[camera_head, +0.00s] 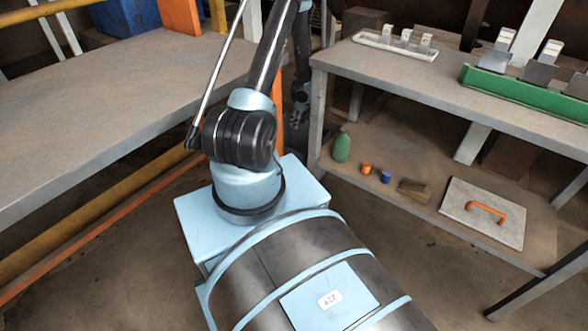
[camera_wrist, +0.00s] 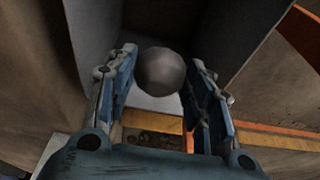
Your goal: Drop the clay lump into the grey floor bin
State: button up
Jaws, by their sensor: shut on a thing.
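The clay lump (camera_wrist: 160,71) is a dark grey, rounded ball in the wrist view. My gripper (camera_wrist: 165,58) is shut on it, with one blue-grey finger on each side near the tips. Grey upright walls (camera_wrist: 92,30) stand behind and around the lump. They look like the grey floor bin, but I cannot tell for certain, nor how high the lump is above it. In the head view the end of my arm hangs dark and small between the two benches. The lump and the bin cannot be made out there.
A long grey bench (camera_head: 90,100) is on the left. A shelved table (camera_head: 440,85) on the right carries a white tray (camera_head: 395,45) and a green tray (camera_head: 525,93). The gap between benches is narrow.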

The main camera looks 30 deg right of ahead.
jog(key=o, duration=1.3)
jog(key=shift+v, duration=3.75)
